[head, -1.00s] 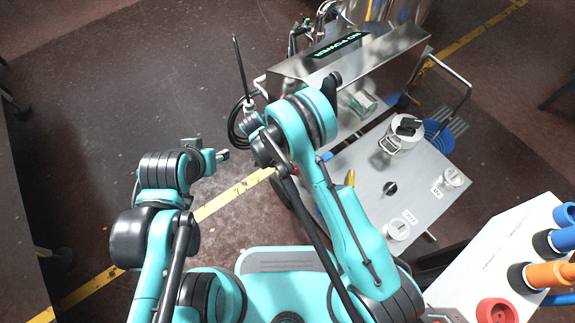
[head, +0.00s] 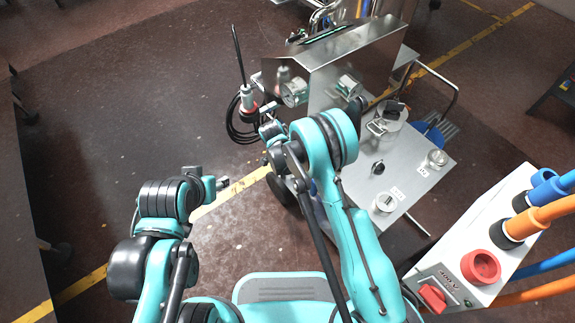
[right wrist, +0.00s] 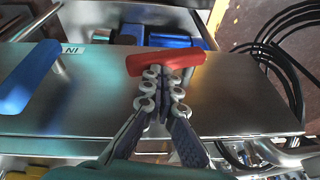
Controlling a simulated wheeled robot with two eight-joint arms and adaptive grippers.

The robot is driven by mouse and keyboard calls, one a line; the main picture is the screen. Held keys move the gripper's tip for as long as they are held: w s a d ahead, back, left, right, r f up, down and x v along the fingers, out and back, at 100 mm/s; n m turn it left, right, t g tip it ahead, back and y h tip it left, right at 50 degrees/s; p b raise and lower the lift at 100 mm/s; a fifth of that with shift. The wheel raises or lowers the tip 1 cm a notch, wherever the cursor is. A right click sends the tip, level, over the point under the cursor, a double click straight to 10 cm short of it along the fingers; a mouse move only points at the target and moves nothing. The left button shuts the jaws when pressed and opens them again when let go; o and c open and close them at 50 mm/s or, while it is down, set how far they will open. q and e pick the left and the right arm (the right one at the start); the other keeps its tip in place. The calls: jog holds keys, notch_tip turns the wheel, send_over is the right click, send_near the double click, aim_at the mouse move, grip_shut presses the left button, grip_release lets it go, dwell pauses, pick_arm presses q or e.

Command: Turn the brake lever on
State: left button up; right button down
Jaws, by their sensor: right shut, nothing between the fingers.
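A red lever handle (right wrist: 178,61) lies across the far side of my right gripper's fingertips in the right wrist view. It sits over the edge of a steel panel. My right gripper (right wrist: 164,80) is shut with nothing between its fingers, its tips close to the red handle; whether they touch is unclear. A blue lever handle (right wrist: 28,80) is to the left, apart from the gripper. In the head view the right arm hides most of that area. My left gripper (head: 222,183) is over the floor, away from the cart; its finger opening is too small to judge.
A steel cart (head: 435,190) carries a steel housing (head: 350,50), a lidded pot (head: 385,125) and a black knob (head: 378,168). A white box (head: 455,235) with a red knob and thick cables stands at right. Black cables (right wrist: 285,40) hang beside the panel. The left floor is clear.

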jog(key=shift+s+d+f+b, duration=0.35)
jog(key=shift+s+f+b, duration=0.1)
jog(key=shift+f, duration=0.15)
jog(key=shift+s+d+f, duration=0.2)
jog(key=shift+s+f, duration=0.05)
jog(key=shift+f, duration=0.1)
